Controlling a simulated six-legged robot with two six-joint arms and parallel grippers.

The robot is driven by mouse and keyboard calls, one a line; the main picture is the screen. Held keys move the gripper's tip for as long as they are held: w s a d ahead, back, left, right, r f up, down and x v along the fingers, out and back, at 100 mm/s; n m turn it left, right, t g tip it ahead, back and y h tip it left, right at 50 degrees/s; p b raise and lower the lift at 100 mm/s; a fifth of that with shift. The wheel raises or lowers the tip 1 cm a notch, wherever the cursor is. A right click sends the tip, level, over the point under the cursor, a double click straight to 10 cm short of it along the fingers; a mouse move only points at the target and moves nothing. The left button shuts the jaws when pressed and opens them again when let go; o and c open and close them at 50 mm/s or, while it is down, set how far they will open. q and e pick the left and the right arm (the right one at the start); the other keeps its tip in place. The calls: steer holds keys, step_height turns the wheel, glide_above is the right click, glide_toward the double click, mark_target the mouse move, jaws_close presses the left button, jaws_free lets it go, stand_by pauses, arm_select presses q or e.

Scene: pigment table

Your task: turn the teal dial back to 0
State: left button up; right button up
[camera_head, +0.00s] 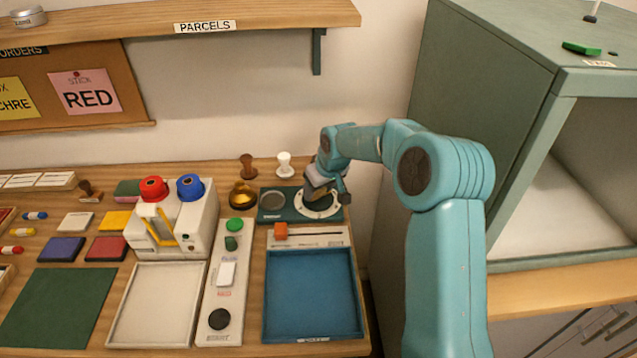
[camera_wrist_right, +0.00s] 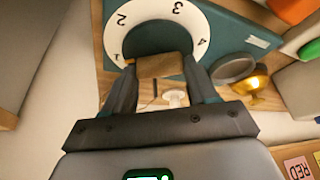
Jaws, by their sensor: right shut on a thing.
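The teal dial base (camera_head: 296,216) sits on the table in front of the wall. A white scale ring (camera_head: 331,212) lies on it, partly hidden under my gripper. In the right wrist view the ring (camera_wrist_right: 117,36) shows the numerals 2, 3 and 4; the 0 cannot be made out. My right gripper (camera_head: 319,192) reaches down onto the dial from above. In the right wrist view my gripper (camera_wrist_right: 157,68) is shut on the brown knob (camera_wrist_right: 163,66) at the dial's centre. The dial's exact setting cannot be read. My left gripper is out of view.
A brass piece (camera_head: 242,195), a brown stamp (camera_head: 248,167) and a white stamp (camera_head: 285,165) stand close to the dial. A green cabinet (camera_head: 470,90) rises to the right.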

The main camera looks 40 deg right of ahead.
steer(key=n+y, duration=0.1)
steer(key=n, duration=0.1)
steer(key=shift+d+n, duration=0.15)
steer(key=shift+n, duration=0.25)
steer(key=n+y, duration=0.1)
steer(key=n, duration=0.3)
steer(key=shift+d+y, duration=0.1)
steer(key=shift+y, duration=0.3)
steer(key=shift+w+n+g+y+p, duration=0.1)
steer(key=shift+n+g+y+p, duration=0.25)
steer(key=shift+n, duration=0.9)
steer(key=shift+n+g+y+p, duration=0.25)
steer(key=shift+n+g+y, duration=0.15)
steer(key=shift+n, duration=0.85)
steer(key=o, duration=1.1)
steer(key=shift+c, duration=0.2)
steer(key=p+v, duration=0.2)
steer(key=v, duration=1.4)
steer(key=shift+r, duration=0.2)
